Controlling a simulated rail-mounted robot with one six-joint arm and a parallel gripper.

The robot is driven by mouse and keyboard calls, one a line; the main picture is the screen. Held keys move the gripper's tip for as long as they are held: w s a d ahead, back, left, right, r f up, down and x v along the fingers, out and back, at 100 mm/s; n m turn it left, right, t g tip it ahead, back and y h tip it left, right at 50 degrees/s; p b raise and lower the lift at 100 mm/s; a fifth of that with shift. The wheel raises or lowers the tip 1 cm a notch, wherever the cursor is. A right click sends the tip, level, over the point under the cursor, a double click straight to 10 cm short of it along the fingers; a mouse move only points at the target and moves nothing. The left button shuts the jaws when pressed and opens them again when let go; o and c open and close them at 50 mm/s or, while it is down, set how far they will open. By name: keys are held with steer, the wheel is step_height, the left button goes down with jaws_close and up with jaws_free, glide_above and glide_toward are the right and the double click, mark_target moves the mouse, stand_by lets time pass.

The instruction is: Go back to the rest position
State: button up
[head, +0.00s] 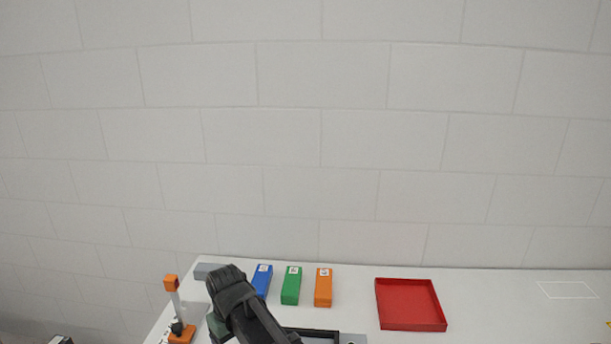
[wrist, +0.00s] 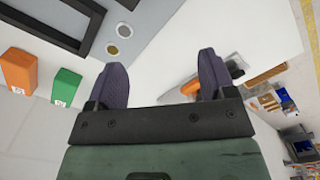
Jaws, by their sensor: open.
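My gripper (wrist: 162,72) shows in the wrist view with its two dark fingers spread apart and nothing held between them. Pale table surface shows beyond the fingers. An orange and grey item (wrist: 232,66) lies partly hidden behind the right finger. In the head view my dark arm reaches over the left part of the white table (head: 490,300), and the fingertips cannot be made out there.
A blue block (head: 262,281), a green block (head: 291,286) and an orange block (head: 323,288) stand in a row. A red tray (head: 410,304) is to their right. An orange-based post (head: 175,300) stands at the left edge. The table's right side is mostly clear.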

steer(key=s+d+m, duration=0.2)
steer(key=d+m, duration=0.2)
steer(key=d, duration=1.4)
steer(key=s+d+m, duration=0.3)
steer(key=d+m, duration=0.2)
steer(key=d, duration=1.3)
steer(key=shift+s, duration=0.35)
